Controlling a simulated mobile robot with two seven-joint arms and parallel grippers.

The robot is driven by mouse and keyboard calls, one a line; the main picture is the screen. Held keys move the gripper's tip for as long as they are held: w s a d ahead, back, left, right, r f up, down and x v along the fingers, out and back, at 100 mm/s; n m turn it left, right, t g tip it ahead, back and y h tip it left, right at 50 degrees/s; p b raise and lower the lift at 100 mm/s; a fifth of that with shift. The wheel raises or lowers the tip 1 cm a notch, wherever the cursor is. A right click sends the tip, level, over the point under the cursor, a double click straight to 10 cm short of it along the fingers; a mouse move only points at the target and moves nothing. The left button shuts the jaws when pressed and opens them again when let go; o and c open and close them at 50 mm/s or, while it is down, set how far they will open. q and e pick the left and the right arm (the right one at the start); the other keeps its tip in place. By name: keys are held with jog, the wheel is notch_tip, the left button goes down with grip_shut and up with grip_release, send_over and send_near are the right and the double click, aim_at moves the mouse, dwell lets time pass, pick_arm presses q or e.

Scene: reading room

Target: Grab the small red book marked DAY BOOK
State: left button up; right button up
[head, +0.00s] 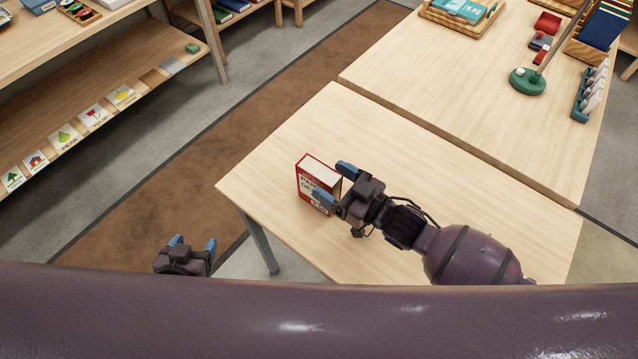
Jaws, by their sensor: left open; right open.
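The small red book (305,189) stands upright on the near wooden table (290,135), close to its left edge. Its cover is red with a white label whose lettering is partly hidden, and its page block shows pale on top. My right gripper (335,182) is at the book with its blue fingers open, one in front of the cover and one on the far side. I cannot tell whether the fingers touch it. My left gripper (193,245) is open and empty, low on the left, beside the table and away from the book.
A second table (440,75) adjoins at the back right, with a green-based lamp (527,82), a teal rack (590,95) and a wooden tray (460,12). A shelf with picture cards (95,117) stands at the left. The near table is otherwise clear.

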jog(key=shift+x, duration=1.45)
grip_shut()
